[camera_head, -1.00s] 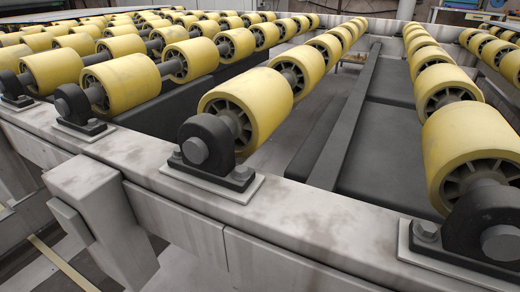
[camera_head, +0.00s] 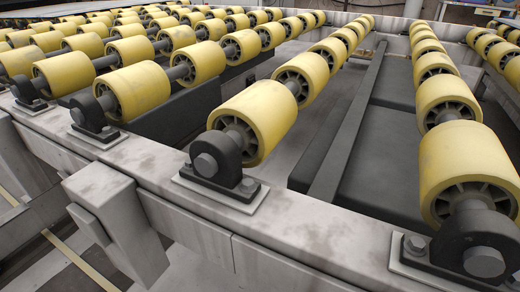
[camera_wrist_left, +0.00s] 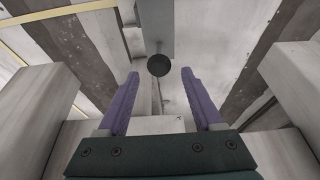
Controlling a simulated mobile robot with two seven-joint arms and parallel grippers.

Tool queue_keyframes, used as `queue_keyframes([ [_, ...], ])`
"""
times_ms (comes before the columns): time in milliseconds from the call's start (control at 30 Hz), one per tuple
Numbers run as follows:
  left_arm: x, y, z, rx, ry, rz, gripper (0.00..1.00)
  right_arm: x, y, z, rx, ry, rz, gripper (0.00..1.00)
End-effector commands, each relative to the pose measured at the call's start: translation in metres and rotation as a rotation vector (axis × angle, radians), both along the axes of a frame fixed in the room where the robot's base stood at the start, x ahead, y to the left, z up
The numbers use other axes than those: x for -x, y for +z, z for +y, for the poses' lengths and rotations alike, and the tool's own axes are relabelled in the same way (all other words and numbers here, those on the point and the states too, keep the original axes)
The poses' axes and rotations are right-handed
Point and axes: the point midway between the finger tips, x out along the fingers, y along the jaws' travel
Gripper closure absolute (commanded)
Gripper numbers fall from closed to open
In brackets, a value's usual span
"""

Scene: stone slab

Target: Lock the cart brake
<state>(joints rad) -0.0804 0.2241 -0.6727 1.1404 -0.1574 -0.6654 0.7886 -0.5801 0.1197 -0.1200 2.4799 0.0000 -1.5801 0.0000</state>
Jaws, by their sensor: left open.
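The cart in the head view is a worn whitish metal frame (camera_head: 330,225) carrying rows of yellow rollers (camera_head: 255,118). In the left wrist view, a dark round knob (camera_wrist_left: 159,65) sits at the end of a grey bar (camera_wrist_left: 155,25), which may be the brake lever. My left gripper (camera_wrist_left: 160,74) has two purple fingers spread apart, pointing toward the knob. The knob appears between the fingertips, with a gap on each side; whether it lies level with them or beyond them I cannot tell. Neither gripper shows in the head view.
Pale blocky beams (camera_wrist_left: 38,105) flank my left gripper on both sides in the left wrist view. A whitish block (camera_head: 115,215) juts from the frame's near side in the head view. Black bearing blocks (camera_head: 215,165) line the frame's top.

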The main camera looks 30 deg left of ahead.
Motion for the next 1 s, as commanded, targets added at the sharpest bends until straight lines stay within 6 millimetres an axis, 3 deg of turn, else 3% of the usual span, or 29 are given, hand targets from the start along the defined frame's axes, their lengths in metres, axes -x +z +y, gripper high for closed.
queue_keyframes([
  [33, 0.004, 0.018, 0.000, 0.001, 0.001, 0.001, 0.32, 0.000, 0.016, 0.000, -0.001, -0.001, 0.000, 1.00],
  [200, 0.012, 0.035, 0.000, 0.000, 0.000, 0.001, 0.32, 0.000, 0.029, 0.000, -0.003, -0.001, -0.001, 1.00],
  [833, 0.014, 0.040, 0.000, 0.000, 0.000, 0.000, 0.32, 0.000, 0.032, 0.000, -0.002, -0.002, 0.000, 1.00],
  [933, 0.012, 0.064, -0.003, 0.004, 0.000, 0.000, 0.32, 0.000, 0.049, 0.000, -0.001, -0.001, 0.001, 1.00],
  [1000, 0.010, 0.098, -0.008, 0.011, 0.001, 0.000, 0.32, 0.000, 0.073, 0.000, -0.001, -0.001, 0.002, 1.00],
])
